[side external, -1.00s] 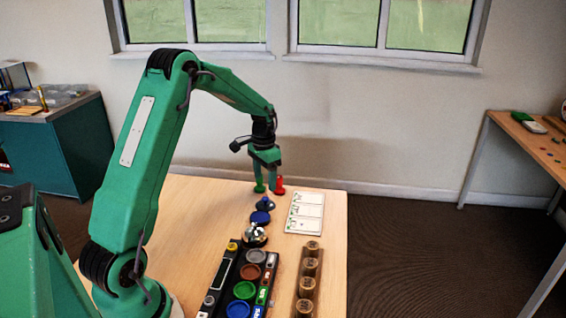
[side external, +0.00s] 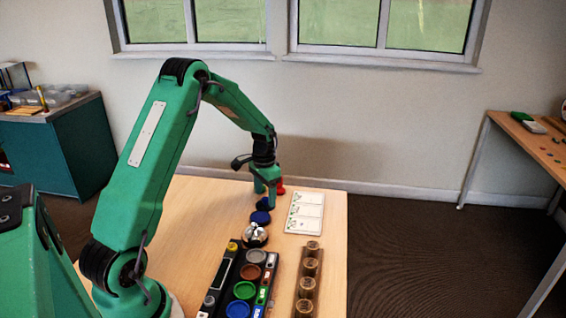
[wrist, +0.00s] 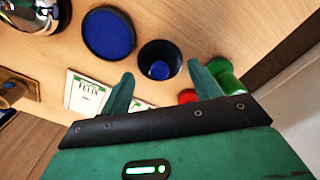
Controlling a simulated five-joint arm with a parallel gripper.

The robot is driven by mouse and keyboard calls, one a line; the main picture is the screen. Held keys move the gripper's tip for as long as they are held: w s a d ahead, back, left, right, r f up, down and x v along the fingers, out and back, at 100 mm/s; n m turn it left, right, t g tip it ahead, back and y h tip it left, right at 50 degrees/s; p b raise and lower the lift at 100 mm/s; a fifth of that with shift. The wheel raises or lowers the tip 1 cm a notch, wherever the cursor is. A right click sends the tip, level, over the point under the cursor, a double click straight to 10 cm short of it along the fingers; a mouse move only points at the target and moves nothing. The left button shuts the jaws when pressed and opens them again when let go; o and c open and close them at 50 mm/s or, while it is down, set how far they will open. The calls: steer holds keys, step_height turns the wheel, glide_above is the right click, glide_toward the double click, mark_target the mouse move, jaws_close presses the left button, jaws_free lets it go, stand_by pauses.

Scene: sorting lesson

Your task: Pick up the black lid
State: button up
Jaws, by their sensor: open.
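The black lid (wrist: 147,53) is a small round black piece with a blue centre. In the wrist view it lies on the table just beyond and between my fingertips. In the side view the lid (side external: 264,206) is a small dark disc just in front of my gripper (side external: 265,194). My gripper (wrist: 160,71) is open, one finger on each side of the lid's near edge, with nothing held. Contact with the lid cannot be told.
A blue disc with a dark rim (wrist: 108,34) lies beside the lid. Red (wrist: 187,97) and green (wrist: 224,74) pieces stand close to the right finger.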

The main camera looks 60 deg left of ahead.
mark_target(263, 205)
steer(key=shift+f, duration=1)
steer(key=shift+c, duration=0.2)
jaws_close()
